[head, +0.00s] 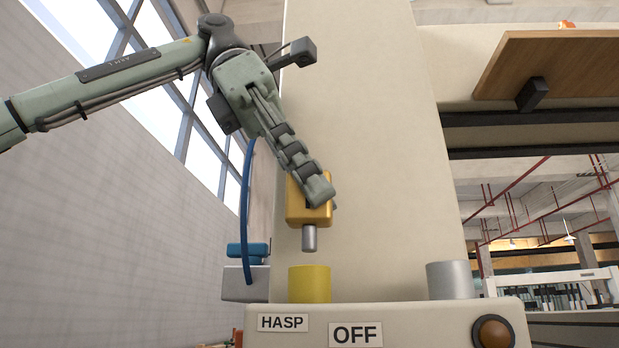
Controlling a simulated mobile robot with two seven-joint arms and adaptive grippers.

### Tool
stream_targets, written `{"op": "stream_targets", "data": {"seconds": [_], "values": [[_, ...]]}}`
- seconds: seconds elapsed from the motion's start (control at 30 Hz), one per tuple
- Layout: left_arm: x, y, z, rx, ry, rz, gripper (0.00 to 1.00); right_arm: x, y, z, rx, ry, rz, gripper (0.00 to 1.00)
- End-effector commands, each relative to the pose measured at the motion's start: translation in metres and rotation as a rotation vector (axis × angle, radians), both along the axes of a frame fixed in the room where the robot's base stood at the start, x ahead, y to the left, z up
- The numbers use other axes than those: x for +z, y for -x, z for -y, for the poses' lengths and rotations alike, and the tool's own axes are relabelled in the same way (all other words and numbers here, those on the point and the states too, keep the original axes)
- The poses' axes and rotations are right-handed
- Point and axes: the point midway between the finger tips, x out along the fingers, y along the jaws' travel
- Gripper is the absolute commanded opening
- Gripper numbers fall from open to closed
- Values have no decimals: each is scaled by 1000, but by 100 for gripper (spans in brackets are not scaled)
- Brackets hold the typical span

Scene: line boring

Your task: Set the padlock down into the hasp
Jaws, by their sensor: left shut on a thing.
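My left gripper (316,192) comes in from the upper left and is shut on the yellow-orange padlock (296,208). The padlock hangs upright, with a short grey metal pin (309,238) pointing down from its underside. Below it a yellow cylinder (309,284) stands on the cream panel (420,318), above a label reading HASP (283,323). There is a gap between the pin's lower end and the top of the yellow cylinder. The gripper's fingers hide part of the padlock. My right gripper is not in view.
A grey cylinder (450,280) stands to the right on the panel. An OFF label (355,334) and a brown round knob (493,332) are on the panel's front. A tall cream column (370,150) rises behind. A blue hose (245,210) hangs at left.

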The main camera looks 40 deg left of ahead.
Motion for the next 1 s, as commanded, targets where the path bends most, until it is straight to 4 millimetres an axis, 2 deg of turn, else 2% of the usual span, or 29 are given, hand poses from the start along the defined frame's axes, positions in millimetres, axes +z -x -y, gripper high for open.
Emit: {"op": "stream_targets", "data": {"seconds": [1.0], "values": [[-20, 0, 0, 0, -1, 1, 0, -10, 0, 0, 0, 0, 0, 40]]}}
